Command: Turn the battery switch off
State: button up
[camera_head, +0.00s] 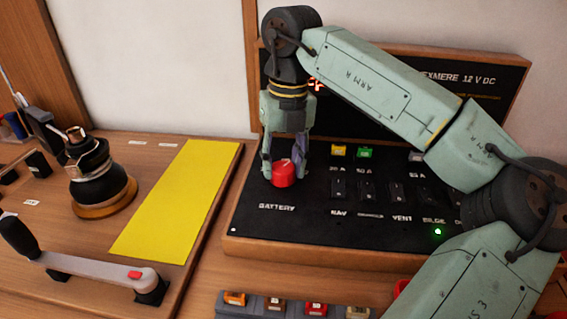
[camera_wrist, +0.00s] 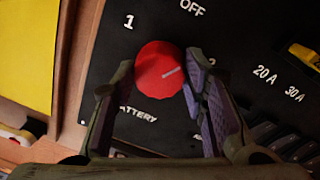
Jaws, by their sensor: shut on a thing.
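The battery switch is a round red knob (camera_head: 284,173) on the black panel, above the printed word BATTERY. In the wrist view the knob (camera_wrist: 156,75) has a white mark on its right side, pointing toward the 2. The labels 1 and OFF are printed above it, and the 2 is partly hidden by a finger. My gripper (camera_head: 283,167) points down over the knob. Its fingers (camera_wrist: 160,80) are on either side of the knob, shut on it.
The black panel (camera_head: 330,225) carries a row of rocker switches (camera_head: 367,190), coloured fuses (camera_head: 364,152) and a lit green lamp (camera_head: 438,231). A yellow sheet (camera_head: 175,205), a black winch (camera_head: 100,180) and a handle (camera_head: 85,265) are at left. Fuses (camera_head: 275,306) line a front holder.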

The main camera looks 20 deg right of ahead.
aim_at(285, 165)
jog(key=n, duration=0.5)
jog(key=shift+w+n, duration=0.1)
jog(key=shift+n, duration=0.3)
dwell(0.4)
jog(key=o, duration=1.2)
jog(key=shift+c, duration=0.2)
notch_tip(285, 165, up, 12)
jog(key=shift+w+d, duration=0.15)
jog(key=shift+d, duration=0.1)
